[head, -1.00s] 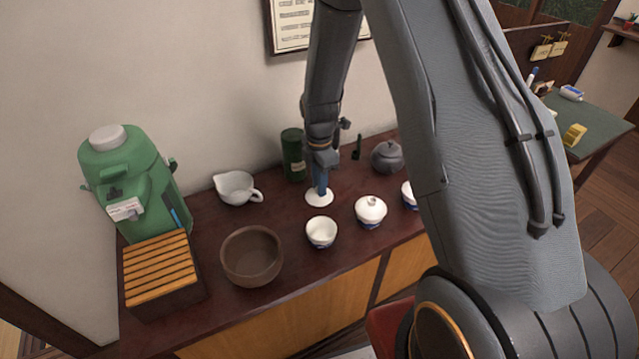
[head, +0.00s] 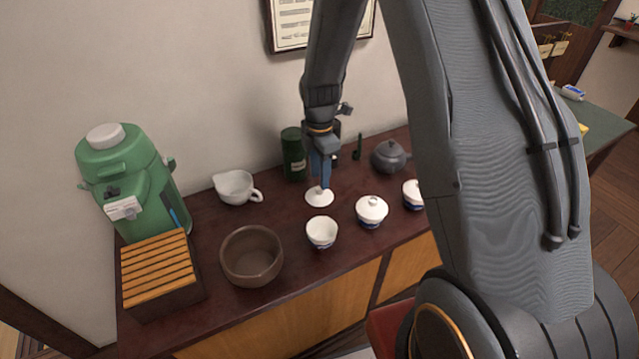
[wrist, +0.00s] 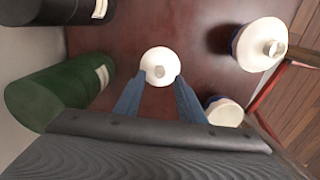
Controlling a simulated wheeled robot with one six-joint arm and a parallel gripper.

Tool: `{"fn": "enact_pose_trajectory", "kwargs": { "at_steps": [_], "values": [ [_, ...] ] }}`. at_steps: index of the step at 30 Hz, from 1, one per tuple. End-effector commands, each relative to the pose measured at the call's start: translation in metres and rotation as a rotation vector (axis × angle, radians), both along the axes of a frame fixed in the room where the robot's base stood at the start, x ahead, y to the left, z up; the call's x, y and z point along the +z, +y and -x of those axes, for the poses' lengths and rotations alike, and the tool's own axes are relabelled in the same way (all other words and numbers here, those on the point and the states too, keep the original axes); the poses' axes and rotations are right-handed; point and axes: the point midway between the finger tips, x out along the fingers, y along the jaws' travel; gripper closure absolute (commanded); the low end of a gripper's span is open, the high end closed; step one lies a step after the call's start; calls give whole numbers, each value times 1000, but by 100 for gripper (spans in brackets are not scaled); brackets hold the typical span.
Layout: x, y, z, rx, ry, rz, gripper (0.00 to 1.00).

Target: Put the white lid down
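The white lid (head: 319,197) lies knob up on the dark wooden counter, behind the open white cup (head: 321,233). In the wrist view the lid (wrist: 160,60) shows whole, with its small knob in the middle. My gripper (head: 323,184) is just above the lid. In the wrist view its two blue fingers (wrist: 160,78) stand apart on either side of the knob, with nothing between them. The cup shows partly at the lower right of the wrist view (wrist: 224,112).
Lidded cups (head: 371,211) stand to the right, with a grey teapot (head: 390,157) behind. A green canister (head: 293,154) stands close behind the lid. A brown bowl (head: 252,257), a white pitcher (head: 236,188), a slatted box (head: 158,270) and a green dispenser (head: 130,180) are left.

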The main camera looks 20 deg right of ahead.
Motion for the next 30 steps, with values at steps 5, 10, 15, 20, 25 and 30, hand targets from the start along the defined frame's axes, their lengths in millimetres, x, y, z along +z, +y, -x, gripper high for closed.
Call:
{"fn": "enact_pose_trajectory", "kwargs": {
  "at_steps": [5,10,15,20,25,30],
  "values": [
    [35,0,-1,0,-5,0,64],
    [62,0,-1,0,-3,0,64],
    [77,0,0,0,-1,0,64],
    [86,0,9,-69,-3,-1,64],
    [97,0,42,-342,-13,-3,64],
    [108,0,86,-700,-24,-10,64]
  ]
}}
